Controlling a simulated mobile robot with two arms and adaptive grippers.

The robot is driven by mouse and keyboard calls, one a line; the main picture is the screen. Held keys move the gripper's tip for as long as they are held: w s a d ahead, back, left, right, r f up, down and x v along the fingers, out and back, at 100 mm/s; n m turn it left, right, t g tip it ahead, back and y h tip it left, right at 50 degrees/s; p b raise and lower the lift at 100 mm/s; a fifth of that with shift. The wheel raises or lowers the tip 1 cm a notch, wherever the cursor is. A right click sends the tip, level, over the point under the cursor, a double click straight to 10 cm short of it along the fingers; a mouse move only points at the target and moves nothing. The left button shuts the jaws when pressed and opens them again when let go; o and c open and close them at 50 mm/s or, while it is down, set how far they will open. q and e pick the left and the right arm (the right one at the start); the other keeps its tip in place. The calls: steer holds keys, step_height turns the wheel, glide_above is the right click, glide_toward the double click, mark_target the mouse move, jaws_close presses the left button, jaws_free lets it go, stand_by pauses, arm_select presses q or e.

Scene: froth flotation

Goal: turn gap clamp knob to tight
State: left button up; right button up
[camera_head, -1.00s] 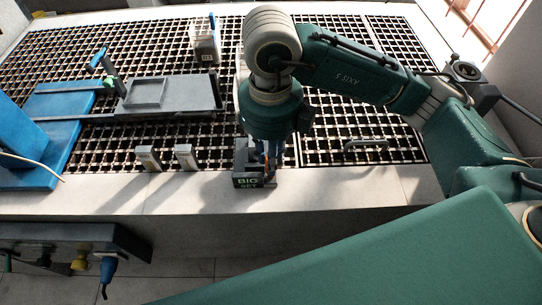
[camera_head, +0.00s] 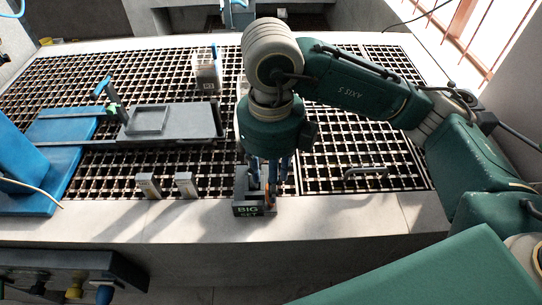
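My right gripper (camera_head: 271,172) comes down from the dark green arm over a small dark box labelled "BIG SET" (camera_head: 256,210) at the front edge of the grating. Its fingers point down at the box, and a small orange part (camera_head: 267,197) shows by their tips. I cannot tell whether they hold anything. A small green knob-like part (camera_head: 112,109) sits on a stand with a blue handle beside the grey plate at left; I cannot tell whether it is the gap clamp knob. My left gripper is not in view.
A grey flat fixture (camera_head: 170,122) lies on the grating at left, by a blue base (camera_head: 60,130). Two small upright grey blocks (camera_head: 148,185) stand near the front edge. A pale upright piece (camera_head: 208,70) stands behind. A metal handle (camera_head: 366,171) lies at right.

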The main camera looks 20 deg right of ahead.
step_height(320, 180, up, 9)
steer(key=shift+r, duration=0.15)
